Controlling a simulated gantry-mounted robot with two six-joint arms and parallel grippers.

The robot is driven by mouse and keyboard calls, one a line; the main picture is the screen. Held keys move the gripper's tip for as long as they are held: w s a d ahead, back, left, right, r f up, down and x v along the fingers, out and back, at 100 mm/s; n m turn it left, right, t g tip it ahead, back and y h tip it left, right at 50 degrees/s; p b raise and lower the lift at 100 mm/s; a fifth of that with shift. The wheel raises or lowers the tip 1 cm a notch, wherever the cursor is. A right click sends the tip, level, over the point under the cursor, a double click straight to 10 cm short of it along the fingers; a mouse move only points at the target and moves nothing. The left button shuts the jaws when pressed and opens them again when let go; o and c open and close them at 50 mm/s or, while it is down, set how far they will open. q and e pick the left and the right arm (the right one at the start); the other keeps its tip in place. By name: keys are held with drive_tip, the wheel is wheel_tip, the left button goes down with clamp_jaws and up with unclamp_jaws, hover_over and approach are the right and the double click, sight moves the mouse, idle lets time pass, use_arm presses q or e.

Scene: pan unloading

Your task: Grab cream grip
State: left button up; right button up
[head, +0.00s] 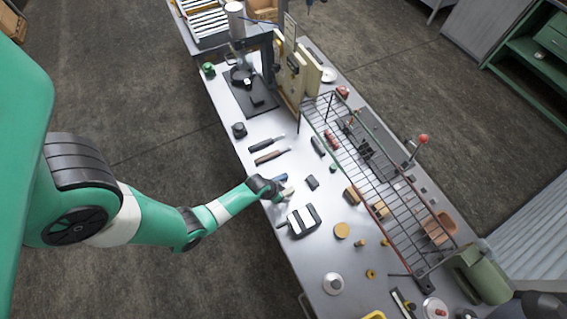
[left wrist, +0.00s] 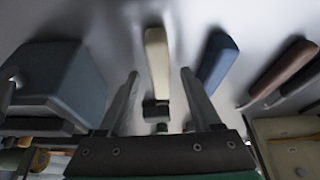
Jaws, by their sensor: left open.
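The cream grip (left wrist: 157,62) is a pale, elongated handle with a dark end, lying on the grey metal table. In the left wrist view it sits between the two fingers of my left gripper (left wrist: 160,72), with a visible gap on each side. My left gripper (head: 283,189) is open in the head view, low over the near edge of the table. The cream grip (head: 287,194) shows only partly there, beside the gripper. A blue handle (left wrist: 217,58) lies just right of the right finger in the left wrist view.
A dark block-like object (left wrist: 55,75) stands left of the fingers. A brown-handled tool (left wrist: 285,70) lies to the right. In the head view, a wire rack (head: 365,185) runs along the table's far side, and several small items lie around the gripper.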

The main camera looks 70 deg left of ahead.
use_arm(q)
drive_tip(key=shift+f, duration=0.2)
idle(0.3)
clamp_jaws()
